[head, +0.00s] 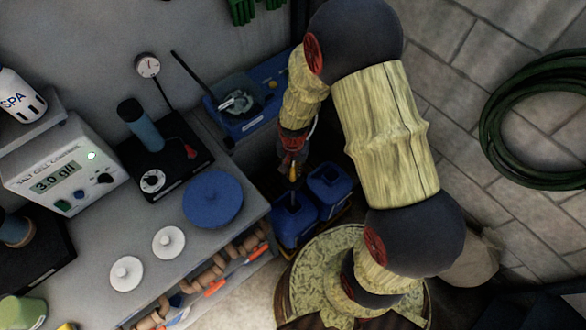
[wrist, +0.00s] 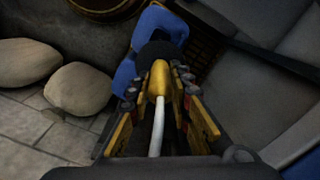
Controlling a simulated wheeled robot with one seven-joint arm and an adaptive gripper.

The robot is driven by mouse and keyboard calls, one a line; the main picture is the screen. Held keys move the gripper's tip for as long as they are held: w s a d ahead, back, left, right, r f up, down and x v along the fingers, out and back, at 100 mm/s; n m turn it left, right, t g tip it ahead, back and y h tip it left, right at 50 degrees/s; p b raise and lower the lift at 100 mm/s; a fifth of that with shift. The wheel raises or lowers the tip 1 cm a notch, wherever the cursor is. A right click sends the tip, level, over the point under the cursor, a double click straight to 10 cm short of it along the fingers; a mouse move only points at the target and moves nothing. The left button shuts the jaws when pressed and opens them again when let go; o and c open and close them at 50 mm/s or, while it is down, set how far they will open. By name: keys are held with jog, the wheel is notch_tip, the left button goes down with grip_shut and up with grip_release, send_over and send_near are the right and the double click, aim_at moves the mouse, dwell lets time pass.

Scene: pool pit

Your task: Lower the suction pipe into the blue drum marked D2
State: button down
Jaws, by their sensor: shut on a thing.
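My gripper (head: 291,157) points down beside the bench in the head view. It is shut on the suction pipe, whose yellow part (head: 293,173) shows just below the fingers. In the wrist view the yellow part of the suction pipe (wrist: 158,80) sits between the fingers, with a white tube running back toward the camera. A dark round shape lies just beyond its tip. Two blue drums stand below: a nearer one (head: 294,222) under the pipe and another (head: 330,188) to its right. I cannot read D2 on either. The pipe's lower end is hard to make out.
The grey bench (head: 95,250) at left carries a salt cell control box (head: 65,170), a blue disc (head: 212,199) and white lids. A blue device (head: 246,108) sits behind the gripper. A green hose coil (head: 535,120) is at right.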

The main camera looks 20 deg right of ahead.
jog(key=b, duration=0.9)
send_over(293, 199)
jog(key=shift+w+d+f, duration=0.1)
jog(key=shift+w+f, duration=0.1)
jog(key=shift+f, duration=2.9)
jog(key=shift+w+d+f, duration=0.1)
jog(key=shift+w+f, duration=0.05)
jog(key=shift+f, duration=2.9)
jog(key=shift+f+b, duration=4.6)
jog(key=shift+f, duration=2.8)
jog(key=c, duration=1.9)
grip_release()
jog(key=o, duration=0.3)
jog(key=shift+o, duration=0.2)
notch_tip(293, 199, up, 12)
